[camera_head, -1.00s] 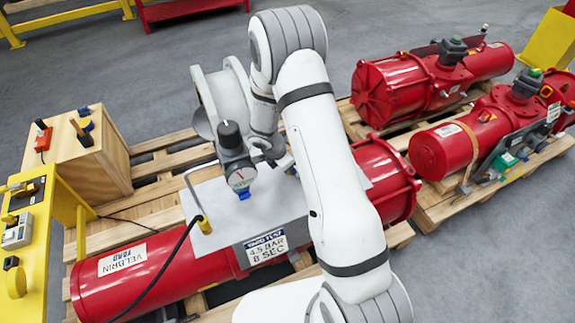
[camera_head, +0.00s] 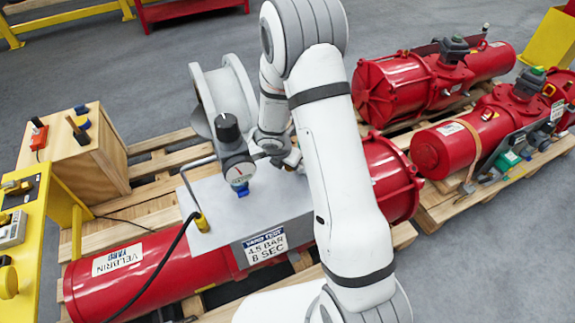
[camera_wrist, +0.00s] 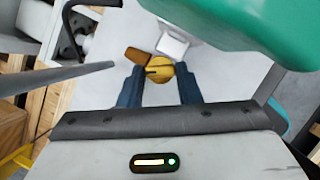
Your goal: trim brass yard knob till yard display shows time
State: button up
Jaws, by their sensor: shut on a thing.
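In the wrist view the brass knob (camera_wrist: 160,72) is a round yellow-brown piece with a dark line across its face. My gripper (camera_wrist: 160,69) has its two dark blue fingers on either side of the knob, shut on it. A brown tab (camera_wrist: 136,56) sticks out at the knob's upper left. In the head view my arm hides the knob and most of the gripper, behind the gauge. A plate reading 4.5 BAR 8 SEC (camera_head: 264,246) is on the front of the grey box. I cannot make out a display showing a time.
A gauge with a black-topped regulator (camera_head: 236,165) and a bent grey rail (camera_head: 190,180) stand left of my gripper. A large green body (camera_wrist: 245,30) is close at the upper right in the wrist view. Red cylinders (camera_head: 400,90) lie on pallets at right.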

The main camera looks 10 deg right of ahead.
jog(key=shift+n+t+b, duration=0.3)
jog(key=shift+n+b, duration=0.05)
jog(key=shift+n, duration=0.45)
jog(key=o, duration=1)
jog(key=shift+r, duration=0.1)
jog(key=p+v, duration=0.2)
jog(key=v, duration=0.5)
jog(key=shift+s+d+r+p, duration=0.1)
jog(key=shift+s+r+p, duration=0.05)
jog(key=shift+r+p, duration=0.2)
